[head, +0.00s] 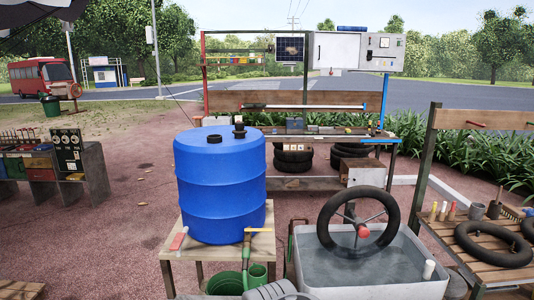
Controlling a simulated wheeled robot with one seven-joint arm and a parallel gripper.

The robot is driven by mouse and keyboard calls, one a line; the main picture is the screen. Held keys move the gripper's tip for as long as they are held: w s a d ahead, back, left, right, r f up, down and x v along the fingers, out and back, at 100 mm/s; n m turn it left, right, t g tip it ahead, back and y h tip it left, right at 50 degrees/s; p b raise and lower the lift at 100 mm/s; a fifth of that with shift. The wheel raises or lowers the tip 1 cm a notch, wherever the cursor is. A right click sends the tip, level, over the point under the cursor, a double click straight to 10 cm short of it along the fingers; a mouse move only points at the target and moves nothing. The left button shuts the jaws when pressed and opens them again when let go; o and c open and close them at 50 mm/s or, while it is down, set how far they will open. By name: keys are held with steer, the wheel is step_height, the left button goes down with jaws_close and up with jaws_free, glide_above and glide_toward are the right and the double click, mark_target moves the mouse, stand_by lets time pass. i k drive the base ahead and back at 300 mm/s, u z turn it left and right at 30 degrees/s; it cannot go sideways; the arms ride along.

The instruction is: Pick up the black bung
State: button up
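A blue barrel (220,190) stands upright on a low wooden stand (188,250) left of centre in the head view. Two small black pieces are on its top. One is a low, flat round piece (214,139), near the middle of the lid. The other is a taller black piece (239,131) near the right rim. Either could be the black bung; I cannot tell which, nor whether each is seated in a hole or lying loose. My gripper is not in view.
A water tub (432,290) with a wheel and tyre (392,216) in it stands right of the barrel. Behind is a workbench (330,137) with small items. Gravel ground (120,215) left of the barrel is clear.

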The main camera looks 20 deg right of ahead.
mark_target(239, 132)
steer(key=u, duration=0.05)
steer(key=i, duration=0.9)
steer(key=u, duration=0.45)
